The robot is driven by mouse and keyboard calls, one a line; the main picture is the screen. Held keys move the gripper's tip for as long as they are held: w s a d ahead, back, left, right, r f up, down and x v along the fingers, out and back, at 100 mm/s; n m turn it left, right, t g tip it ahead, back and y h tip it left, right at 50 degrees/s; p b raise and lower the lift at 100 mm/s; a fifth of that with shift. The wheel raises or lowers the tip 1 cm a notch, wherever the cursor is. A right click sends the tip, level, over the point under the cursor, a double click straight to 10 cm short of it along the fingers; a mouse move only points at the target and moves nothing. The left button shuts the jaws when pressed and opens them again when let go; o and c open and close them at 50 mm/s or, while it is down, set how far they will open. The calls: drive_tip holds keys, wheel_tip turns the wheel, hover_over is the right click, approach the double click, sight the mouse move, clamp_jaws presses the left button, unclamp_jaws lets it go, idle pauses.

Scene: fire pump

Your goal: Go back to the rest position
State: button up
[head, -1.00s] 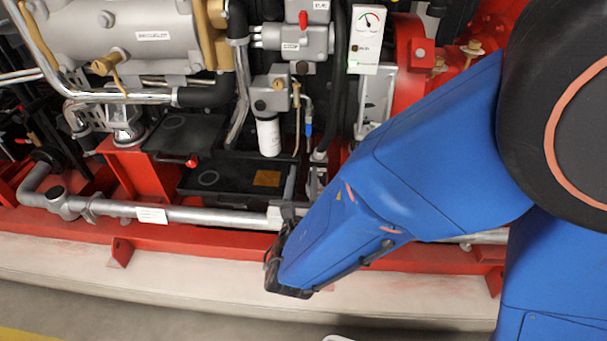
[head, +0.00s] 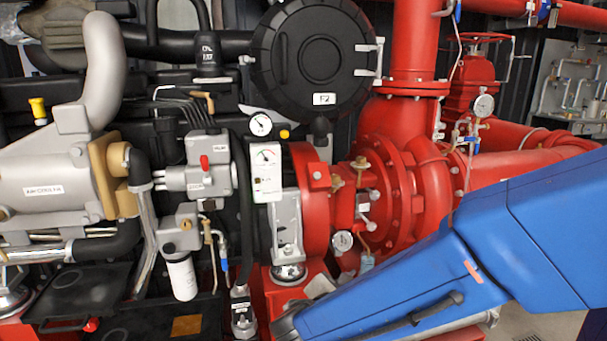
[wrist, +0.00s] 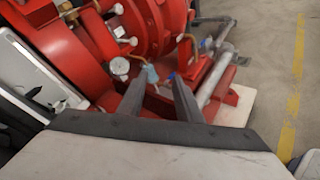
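My gripper shows in the wrist view (wrist: 158,92), its two dark fingers apart with nothing between them. Beyond the fingers are red pump parts, a small gauge (wrist: 120,67) and a grey pipe (wrist: 216,75). In the head view my blue arm reaches in from the right toward the lower middle, in front of the red pump base. The fingers cannot be made out in the head view.
The red pump housing (head: 398,195) stands close behind my arm. A white panel with a gauge (head: 267,172), a round black cover (head: 315,55) and a grey cylinder (head: 50,188) are to the left. In the wrist view, open floor with a yellow line (wrist: 293,75) lies right.

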drive_tip(key=s+d+f+m+g, duration=0.1)
drive_tip(key=s+d+m+g, duration=0.4)
drive_tip(key=d, duration=0.4)
drive_tip(key=s+d+m+g, duration=0.3)
drive_tip(key=s+d+m, duration=0.3)
drive_tip(key=d+m, duration=0.25)
drive_tip(key=s+a+r+m+y, duration=0.1)
drive_tip(key=s+r+m+y, duration=0.2)
drive_tip(key=s+m+y, duration=0.4)
drive_tip(key=s+m, duration=0.2)
drive_tip(key=m, duration=0.1)
drive_tip(key=shift+m+t+y, duration=0.3)
drive_tip(key=shift+m+t, duration=0.05)
drive_tip(key=shift+t, duration=0.05)
